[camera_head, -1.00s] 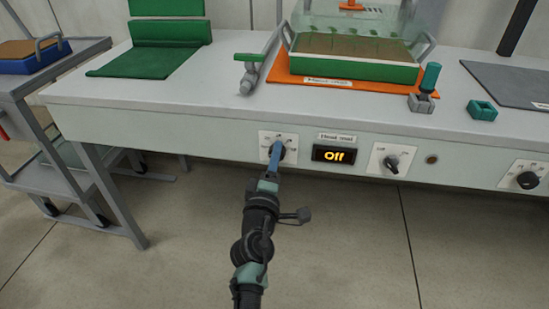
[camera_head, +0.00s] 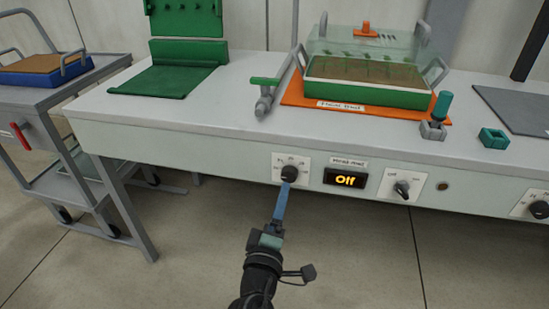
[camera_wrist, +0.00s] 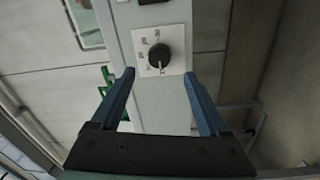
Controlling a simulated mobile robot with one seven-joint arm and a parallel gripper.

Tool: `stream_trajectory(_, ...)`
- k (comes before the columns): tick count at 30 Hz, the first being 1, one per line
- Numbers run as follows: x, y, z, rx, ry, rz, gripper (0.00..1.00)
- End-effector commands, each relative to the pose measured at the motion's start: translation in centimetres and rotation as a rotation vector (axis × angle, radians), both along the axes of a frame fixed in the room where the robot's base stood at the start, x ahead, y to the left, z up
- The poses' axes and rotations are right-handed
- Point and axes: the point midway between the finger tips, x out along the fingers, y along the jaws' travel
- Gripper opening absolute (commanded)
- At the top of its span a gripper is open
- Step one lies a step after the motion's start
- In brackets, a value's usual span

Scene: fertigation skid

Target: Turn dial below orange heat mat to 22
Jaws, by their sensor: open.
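The orange heat mat (camera_head: 294,93) lies on the bench under a green tray (camera_head: 366,95) with a clear cover. In the wrist view the dial (camera_wrist: 159,55) shows a pale pointer towards the picture bottom; the numbers are too small to read. My gripper (camera_head: 284,187) is just in front of and below the dial. In the wrist view my gripper (camera_wrist: 160,77) has its blue fingers apart, with nothing between the tips.
A second knob (camera_head: 402,188) is right of the display, and another (camera_head: 539,209) is at the far right. A small round brown button (camera_head: 442,186) lies between them. A grey cart (camera_head: 45,105) with a blue tray stands left. Open floor lies before the bench.

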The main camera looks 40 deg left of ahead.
Motion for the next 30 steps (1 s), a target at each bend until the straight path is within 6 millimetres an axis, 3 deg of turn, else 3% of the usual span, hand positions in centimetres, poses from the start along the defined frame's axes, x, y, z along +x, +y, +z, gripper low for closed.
stream_trajectory(6,-3.1,-2.0,-0.2,0.000,0.003,-0.002,0.78)
stream_trajectory(12,-4.6,-2.9,-0.3,-0.001,0.000,-0.001,0.78)
stream_trajectory(30,-5.0,-3.1,-0.3,-0.001,-0.001,0.000,0.78)
